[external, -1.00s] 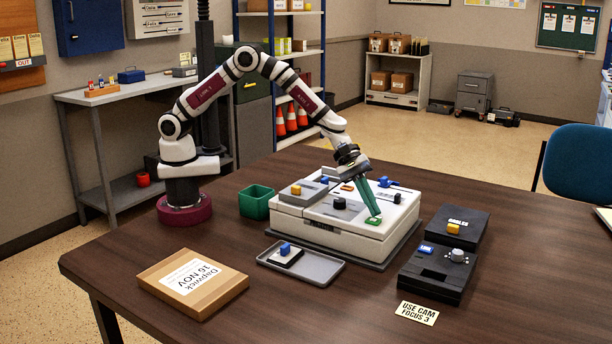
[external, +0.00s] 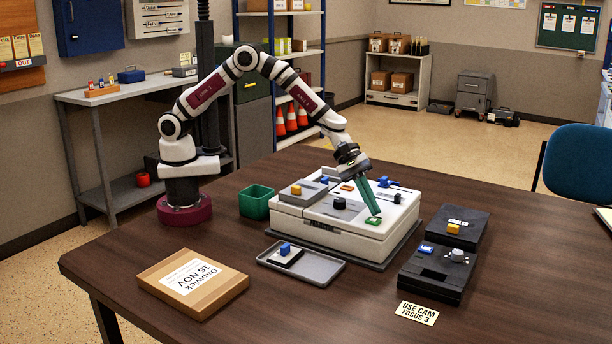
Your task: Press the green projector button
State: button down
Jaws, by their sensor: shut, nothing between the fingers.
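The projector is a white box-shaped unit (external: 335,238) on a dark base on the table. A small green button (external: 373,221) sits on a pale plate at its front right top corner. My gripper (external: 374,213) has green fingers, is shut and empty, and points down with its tips right at the button. The fingers partly cover the button. I cannot tell whether the tips touch it or whether it is pressed in.
Black and blue knobs and an orange button stand on the unit's top. Nearby are a green bin (external: 257,201), a grey tray (external: 300,268), a cardboard package (external: 190,284), and dark control boxes (external: 437,272) at the right. The table's front right is mostly clear.

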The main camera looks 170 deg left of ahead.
aim_at(371, 218)
notch_tip(371, 218, up, 6)
jog(key=w+d+r+m+g+h, duration=0.1)
jog(key=d+r+m+g+h, duration=0.15)
jog(key=d+m, duration=0.9)
jog(key=w+d+r+m+g+h, duration=0.1)
jog(key=w+d+r+m+h, duration=0.3)
jog(key=d, duration=1.5)
jog(key=s+d+m+g+y, duration=0.1)
jog(key=s+d+m+g, duration=0.2)
jog(key=s+d+m, duration=0.6)
jog(key=s+d+f+m+g+y, duration=0.1)
jog(key=s+d+m+y, duration=0.1)
jog(key=s+m, duration=0.4)
jog(key=s+d+f+m+g+y, duration=0.1)
jog(key=s+d+m+y, duration=0.1)
jog(key=s+m, duration=0.4)
jog(key=s, duration=0.5)
jog(key=shift+s+f, duration=0.15)
jog(key=shift+f, duration=0.25)
